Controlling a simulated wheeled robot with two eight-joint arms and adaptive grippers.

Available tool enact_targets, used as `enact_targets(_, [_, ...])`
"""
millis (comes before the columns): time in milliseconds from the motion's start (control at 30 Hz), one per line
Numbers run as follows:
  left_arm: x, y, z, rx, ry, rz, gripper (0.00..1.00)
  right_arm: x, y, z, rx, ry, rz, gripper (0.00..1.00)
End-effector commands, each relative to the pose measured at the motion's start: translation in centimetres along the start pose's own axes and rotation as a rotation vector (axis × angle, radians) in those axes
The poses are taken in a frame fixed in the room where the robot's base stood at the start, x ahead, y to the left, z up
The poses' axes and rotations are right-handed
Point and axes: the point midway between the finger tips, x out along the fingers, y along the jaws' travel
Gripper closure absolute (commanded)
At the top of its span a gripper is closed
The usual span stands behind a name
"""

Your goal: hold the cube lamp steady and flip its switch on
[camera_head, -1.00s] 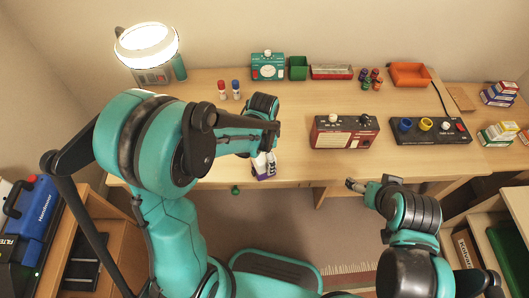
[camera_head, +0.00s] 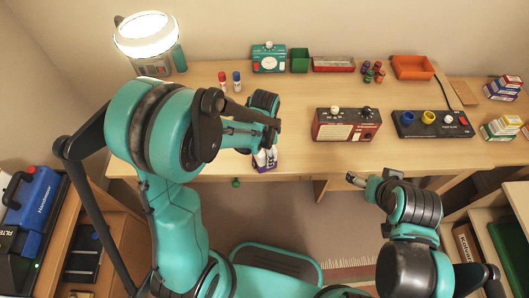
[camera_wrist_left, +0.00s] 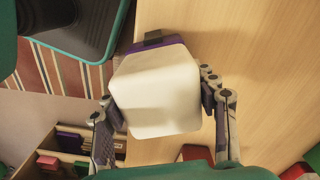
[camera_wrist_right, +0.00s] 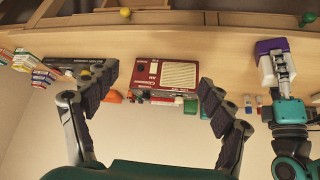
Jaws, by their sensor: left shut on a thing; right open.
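The cube lamp (camera_wrist_left: 155,92) is a white, unlit-looking cube on a purple base (camera_wrist_left: 158,50). It fills the middle of the left wrist view. A dark piece (camera_wrist_left: 153,38) sticks out past its base; I cannot tell whether it is the switch. My left gripper (camera_wrist_left: 158,90) is shut on the lamp, one finger on each side. In the head view the lamp (camera_head: 264,159) is at the desk's front edge, partly hidden by the left gripper. My right gripper (camera_head: 353,179) is open and empty, right of the lamp and off the desk's front edge.
A red radio (camera_head: 346,124) and a black panel with knobs (camera_head: 432,124) stand right of the lamp on the desk (camera_head: 295,150). Two marker-like sticks (camera_head: 230,82) stand behind it. A lit round lamp (camera_head: 147,37) is at the back left. Bare desk lies between lamp and radio.

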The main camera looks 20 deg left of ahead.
Motion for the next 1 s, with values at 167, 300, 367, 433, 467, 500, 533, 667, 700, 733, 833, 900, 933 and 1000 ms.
enact_targets(167, [0.3,0.2,0.1,0.001,-0.002,0.004,0.79,0.1,0.0,0.1,0.0,0.0,0.0,0.18])
enact_targets(300, [0.3,0.2,0.1,0.001,-0.002,0.005,0.79,0.1,0.0,0.1,0.0,0.0,0.0,0.18])
enact_targets(367, [0.3,0.2,0.1,0.001,-0.002,0.005,0.79,0.1,0.0,0.1,0.0,0.0,0.0,0.18])
enact_targets(433, [0.3,0.3,0.1,0.001,-0.002,0.005,0.79,0.1,-0.1,0.1,0.0,-0.001,-0.001,0.36])
enact_targets(467, [0.3,0.3,0.1,0.001,-0.002,0.006,0.79,0.2,-0.2,0.1,-0.001,-0.003,-0.003,0.44])
enact_targets(500, [0.3,0.3,0.1,0.001,-0.002,0.006,0.79,0.3,-0.5,0.1,-0.002,-0.009,-0.006,0.55])
enact_targets(533, [0.3,0.3,0.1,0.001,-0.002,0.006,0.79,0.4,-0.8,0.1,-0.003,-0.014,-0.01,0.63])
enact_targets(667, [0.4,0.3,0.2,0.001,-0.003,0.007,0.79,1.2,-3.3,0.2,-0.003,-0.066,-0.033,0.97])
enact_targets(700, [0.4,0.3,0.2,0.001,-0.003,0.007,0.79,1.6,-4.5,0.3,-0.004,-0.09,-0.041,1.0])
enact_targets(733, [0.4,0.3,0.2,0.001,-0.003,0.007,0.79,1.8,-5.5,0.5,-0.004,-0.109,-0.045,1.0])
enact_targets(833, [0.4,0.3,0.1,0.001,-0.003,0.008,0.79,2.8,-8.9,1.3,-0.002,-0.175,-0.048,1.0])
enact_targets(900, [0.4,0.4,0.1,0.001,-0.003,0.008,0.79,3.3,-11.3,2.1,-0.001,-0.217,-0.038,1.0])
enact_targets(933, [0.4,0.4,0.1,0.001,-0.003,0.008,0.79,3.5,-12.4,2.5,-0.001,-0.233,-0.033,1.0])
enact_targets(1000, [0.4,0.4,0.1,0.001,-0.002,0.008,0.79,4.0,-14.7,3.6,-0.001,-0.266,-0.014,1.0])
